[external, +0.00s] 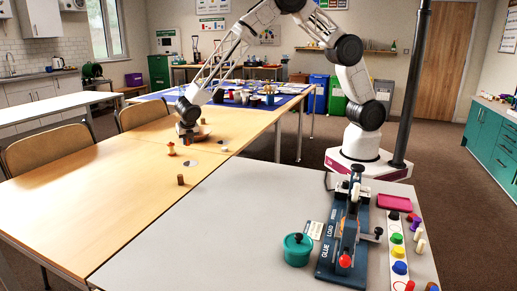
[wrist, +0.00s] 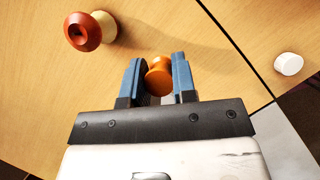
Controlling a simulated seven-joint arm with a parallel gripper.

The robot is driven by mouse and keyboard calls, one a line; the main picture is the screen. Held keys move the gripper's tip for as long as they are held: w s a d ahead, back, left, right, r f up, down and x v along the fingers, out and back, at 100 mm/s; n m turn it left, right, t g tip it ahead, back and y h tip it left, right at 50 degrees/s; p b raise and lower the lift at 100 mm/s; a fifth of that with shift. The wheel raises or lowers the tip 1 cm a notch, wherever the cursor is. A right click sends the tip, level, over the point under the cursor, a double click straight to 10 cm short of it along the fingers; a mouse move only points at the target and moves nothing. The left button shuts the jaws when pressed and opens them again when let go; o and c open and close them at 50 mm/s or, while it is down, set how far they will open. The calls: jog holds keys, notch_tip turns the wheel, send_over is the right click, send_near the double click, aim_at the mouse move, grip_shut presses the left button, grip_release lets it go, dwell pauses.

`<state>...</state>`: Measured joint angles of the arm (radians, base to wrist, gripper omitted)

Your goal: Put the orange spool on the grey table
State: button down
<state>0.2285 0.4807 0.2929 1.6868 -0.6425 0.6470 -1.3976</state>
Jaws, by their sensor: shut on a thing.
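The orange spool (wrist: 158,76) sits between the two blue fingers of my gripper (wrist: 157,78) in the wrist view. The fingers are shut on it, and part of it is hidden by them. In the external view my gripper (external: 187,138) is low over the wooden table (external: 130,165). I cannot tell whether the spool touches the wood or hangs just above it. The grey table (external: 175,245) is in the foreground of the external view, nearer the camera than my gripper.
A red-brown and cream spool (wrist: 90,31) lies left of my gripper in the wrist view. A white cylinder (wrist: 288,63) stands to the right. On the grey table are a teal pot (external: 298,250), a dark blue press (external: 345,240) and several coloured pieces; its left part is clear.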

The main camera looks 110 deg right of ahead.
jog(key=w+a+m+g, duration=0.1)
jog(key=a+m, duration=0.1)
jog(key=a, duration=0.1)
jog(key=w+a+m+g, duration=0.1)
jog(key=a+m, duration=0.2)
jog(key=a, duration=0.1)
jog(key=w+a+r+m, duration=0.1)
jog(key=a+m, duration=0.1)
jog(key=a, duration=0.2)
jog(key=shift+w+a+m+g+y, duration=0.2)
jog(key=shift+m+g+y, duration=0.1)
jog(key=shift+g, duration=0.1)
jog(key=a+r+m+g+y, duration=0.1)
jog(key=a+m, duration=0.3)
jog(key=a, duration=0.3)
jog(key=w+a+r+m+g+y, duration=0.1)
jog(key=a+m, duration=0.3)
jog(key=a, duration=0.4)
jog(key=shift+w+y, duration=0.3)
jog(key=shift+d+m, duration=0.1)
jog(key=shift+m, duration=0.2)
jog(key=shift+m+y, duration=0.7)
jog(key=shift+m, duration=0.9)
jog(key=shift+m+y, duration=0.7)
jog(key=shift+m, duration=0.9)
